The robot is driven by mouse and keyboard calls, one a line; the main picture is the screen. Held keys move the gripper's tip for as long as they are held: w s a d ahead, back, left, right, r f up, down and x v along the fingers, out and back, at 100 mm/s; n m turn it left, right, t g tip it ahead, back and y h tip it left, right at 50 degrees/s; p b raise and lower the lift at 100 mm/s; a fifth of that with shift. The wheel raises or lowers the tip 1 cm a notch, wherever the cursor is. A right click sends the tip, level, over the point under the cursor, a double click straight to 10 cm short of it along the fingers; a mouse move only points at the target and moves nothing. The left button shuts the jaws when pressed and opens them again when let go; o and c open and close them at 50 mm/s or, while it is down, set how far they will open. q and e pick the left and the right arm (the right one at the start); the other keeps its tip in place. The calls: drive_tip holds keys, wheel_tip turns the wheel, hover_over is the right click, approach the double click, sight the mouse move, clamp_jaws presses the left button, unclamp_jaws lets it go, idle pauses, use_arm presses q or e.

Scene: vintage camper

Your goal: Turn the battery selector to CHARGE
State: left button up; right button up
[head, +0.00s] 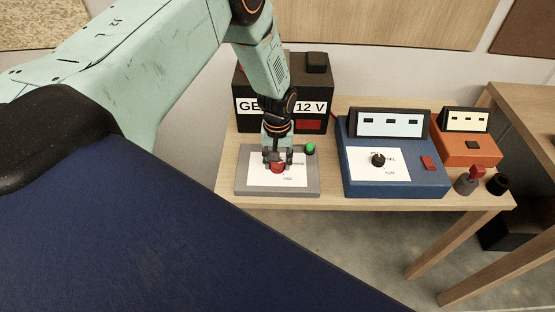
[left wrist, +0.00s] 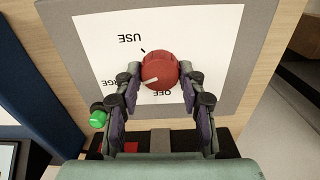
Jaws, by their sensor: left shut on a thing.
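The battery selector is a round red knob (head: 277,168) on a white label plate in a grey panel (head: 245,187), on the wooden table. In the left wrist view the knob (left wrist: 160,66) has a white pointer line. The labels USE, OFF and a partly covered CHARGE surround it, upside down. The pointer line slants toward the lower left, on the side of CHARGE; I cannot tell whether it lines up with that label. My left gripper (head: 278,160) reaches down from above, its two fingers (left wrist: 161,75) shut on opposite sides of the knob. My right gripper is not in view.
A green button (head: 310,148) sits by the panel's far right corner. A black 12 V box (head: 265,87) stands behind. To the right are a blue meter box (head: 405,187), an orange box (head: 467,151) and small red and black connectors (head: 471,178).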

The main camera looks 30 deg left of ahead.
sight(277, 164)
use_arm(q)
drive_tip(key=shift+s+f, duration=0.1)
drive_tip(key=shift+s, duration=0.1)
drive_tip(key=o, duration=1.2)
drive_tip(key=shift+c, duration=0.2)
drive_tip(key=shift+w, duration=0.1)
wheel_tip(277, 164, up, 12)
